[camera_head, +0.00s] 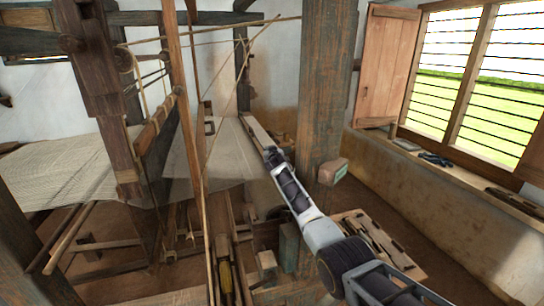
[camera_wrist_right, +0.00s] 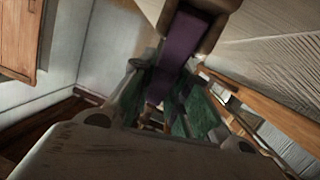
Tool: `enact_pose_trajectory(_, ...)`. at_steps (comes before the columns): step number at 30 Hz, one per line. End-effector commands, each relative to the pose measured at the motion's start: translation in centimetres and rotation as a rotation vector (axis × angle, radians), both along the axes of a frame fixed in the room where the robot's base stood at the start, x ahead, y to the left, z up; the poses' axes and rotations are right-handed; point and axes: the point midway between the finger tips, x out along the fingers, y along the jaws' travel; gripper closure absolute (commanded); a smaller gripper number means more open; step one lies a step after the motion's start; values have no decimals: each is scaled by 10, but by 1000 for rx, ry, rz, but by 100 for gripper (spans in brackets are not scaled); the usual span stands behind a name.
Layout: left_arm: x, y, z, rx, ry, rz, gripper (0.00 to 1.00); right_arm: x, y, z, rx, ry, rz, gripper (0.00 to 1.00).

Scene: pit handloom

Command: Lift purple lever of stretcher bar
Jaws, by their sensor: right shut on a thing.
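The purple lever (camera_wrist_right: 180,42) shows in the right wrist view, running from a brown wooden piece at the top down between my gripper's fingers. My right gripper (camera_wrist_right: 160,95), with green-lined fingers, is shut on the lever. In the head view my right gripper (camera_head: 274,157) is at the cloth's right edge, beside a long pale wooden bar (camera_head: 257,132). The lever is too small or hidden to make out there. I cannot tell which wooden part is the stretcher bar. My left gripper is not in view.
The woven cloth (camera_head: 232,160) is stretched on the loom left of my gripper. A thick wooden post (camera_head: 325,90) stands close to the right of my arm. Loom posts and poles crowd the left. A slatted wooden piece (camera_head: 368,240) is low on the right.

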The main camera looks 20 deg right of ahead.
Motion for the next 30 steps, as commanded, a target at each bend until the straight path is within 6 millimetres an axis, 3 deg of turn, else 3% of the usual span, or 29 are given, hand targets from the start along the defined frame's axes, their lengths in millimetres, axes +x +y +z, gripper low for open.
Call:
enact_pose_trajectory(10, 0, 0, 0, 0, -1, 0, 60, 1, 1, 3, 1, -1, 1, 100)
enact_pose_trajectory(11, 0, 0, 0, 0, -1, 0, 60, 1, 0, 3, 1, -2, 1, 81)
enact_pose_trajectory(16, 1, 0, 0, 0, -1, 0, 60, 1, 0, 2, 0, 0, 0, 61)
enact_pose_trajectory(30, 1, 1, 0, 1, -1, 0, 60, 0, 0, 1, -1, 1, 0, 61)
